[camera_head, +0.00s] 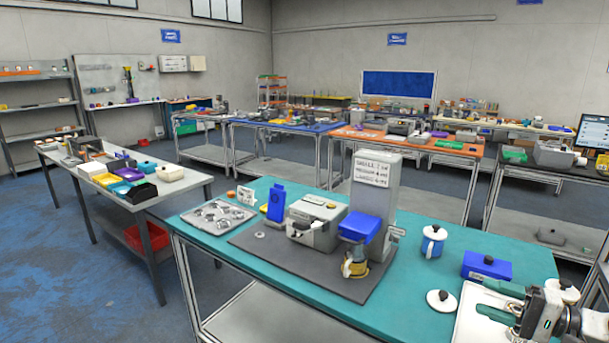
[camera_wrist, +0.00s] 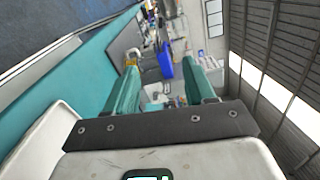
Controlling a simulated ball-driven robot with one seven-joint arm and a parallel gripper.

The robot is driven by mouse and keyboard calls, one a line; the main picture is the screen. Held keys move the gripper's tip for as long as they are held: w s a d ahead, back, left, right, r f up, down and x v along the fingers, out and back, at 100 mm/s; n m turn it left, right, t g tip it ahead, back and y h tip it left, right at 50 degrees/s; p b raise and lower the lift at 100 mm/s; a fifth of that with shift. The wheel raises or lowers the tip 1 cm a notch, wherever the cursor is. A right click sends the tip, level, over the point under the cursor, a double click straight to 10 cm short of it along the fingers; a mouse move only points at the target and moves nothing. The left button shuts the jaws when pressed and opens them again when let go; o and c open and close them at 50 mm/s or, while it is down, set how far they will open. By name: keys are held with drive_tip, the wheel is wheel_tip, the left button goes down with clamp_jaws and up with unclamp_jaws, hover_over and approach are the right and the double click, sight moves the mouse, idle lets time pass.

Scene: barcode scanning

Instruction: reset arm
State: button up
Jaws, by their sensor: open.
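My gripper (camera_head: 500,300) is at the lower right of the head view, over the right end of the teal table (camera_head: 285,191). In the wrist view my gripper (camera_wrist: 165,85) shows two green fingers spread apart with nothing between them. Beyond the fingers, the wrist view shows the blue part of the machine (camera_wrist: 165,60) and the edge of the teal table (camera_wrist: 92,70). The lower end of my arm is cut off by the head view's right edge.
The teal table holds a tall grey machine (camera_head: 377,195), a grey box device (camera_head: 314,225), a metal tray (camera_head: 218,216), a white-blue mug (camera_head: 433,241), a blue box (camera_head: 486,267) and a white lid (camera_head: 441,300). A white board (camera_head: 468,325) lies near my gripper. Blue floor (camera_head: 40,250) is open at left.

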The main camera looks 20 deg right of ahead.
drive_tip(key=s+a+f+n+g+h+b, duration=0.1)
drive_tip(key=s+a+f+g+b, duration=0.15)
drive_tip(key=a+f, duration=0.5)
drive_tip(key=s+a+f+n+g+h+b, duration=0.1)
drive_tip(key=s+a+f+n+g+h, duration=0.2)
drive_tip(key=f, duration=0.7)
drive_tip(key=s+a+f+g+b, duration=0.2)
drive_tip(key=a+f+g, duration=0.1)
drive_tip(key=a+f, duration=0.45)
drive_tip(key=s+a+f+n+g+h+b, duration=0.2)
drive_tip(key=s+a+f+n+h, duration=0.1)
drive_tip(key=s, duration=0.6)
drive_tip(key=s+a+f+n+g+h+b, duration=0.2)
drive_tip(key=s+a+f+n+h, duration=0.1)
drive_tip(key=s, duration=0.6)
drive_tip(key=shift+s+a+f+n+g+h, duration=0.25)
drive_tip(key=shift+s+f+n+g+h, duration=0.15)
drive_tip(key=shift+f+n+h, duration=0.35)
drive_tip(key=shift+f, duration=0.2)
